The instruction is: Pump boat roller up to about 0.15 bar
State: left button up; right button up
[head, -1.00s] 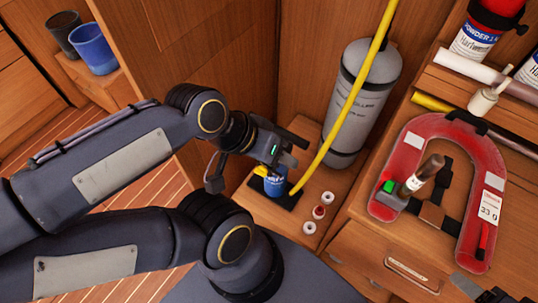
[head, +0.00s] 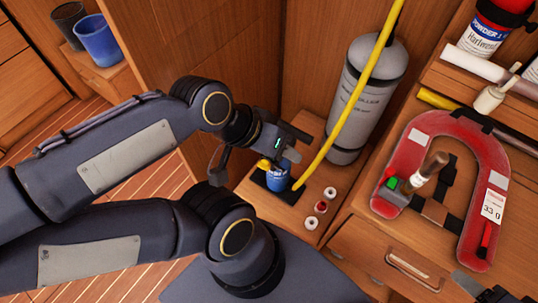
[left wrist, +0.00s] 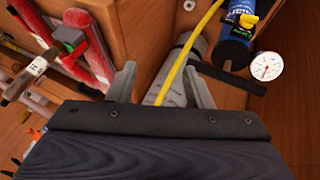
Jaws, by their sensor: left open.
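The grey boat roller (head: 362,90) stands upright in the corner, with lettering on its side. A yellow hose (head: 350,115) runs across its front down to the small blue pump (head: 278,180) on a black base. My left gripper (head: 270,150) is just above the pump and partly hides it. In the left wrist view, its fingers (left wrist: 162,88) are apart with nothing between them. The pump (left wrist: 238,30), a black bar (left wrist: 228,78) and a white round gauge (left wrist: 266,66) appear to their right. The gauge reading is too small to tell. Grey tips at the lower right edge may be my right gripper.
A red horseshoe float (head: 415,140) and a wooden-handled tool (head: 432,165) lie on the right bench. A blue cup (head: 97,40) stands at the upper left. Wooden walls enclose the corner.

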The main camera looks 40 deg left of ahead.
pick_arm(q)
jog(key=n+g+h+p, duration=0.2)
jog(key=n+p, duration=0.3)
jog(key=n, duration=0.7)
send_over(287, 130)
jog(key=s+d, duration=0.2)
jog(key=d, duration=0.1)
notch_tip(287, 130, down, 5)
jog(key=a+f+n, duration=0.1)
jog(key=a+f, duration=0.1)
jog(key=w+a+f+n+y+p, duration=0.1)
jog(key=a+f+n, duration=0.1)
jog(key=a+f+n+g, duration=0.1)
jog(key=a+f+n, duration=0.1)
jog(key=f, duration=0.1)
jog(key=shift+w+a+y, duration=0.25)
jog(key=shift+w+y, duration=0.05)
jog(key=shift+w, duration=0.05)
jog(key=shift+a+f, duration=0.1)
jog(key=shift+f, duration=0.25)
jog(key=b+x, duration=0.1)
jog(key=x, duration=0.6)
jog(key=shift+w+f, duration=0.1)
jog(key=shift+f, duration=0.1)
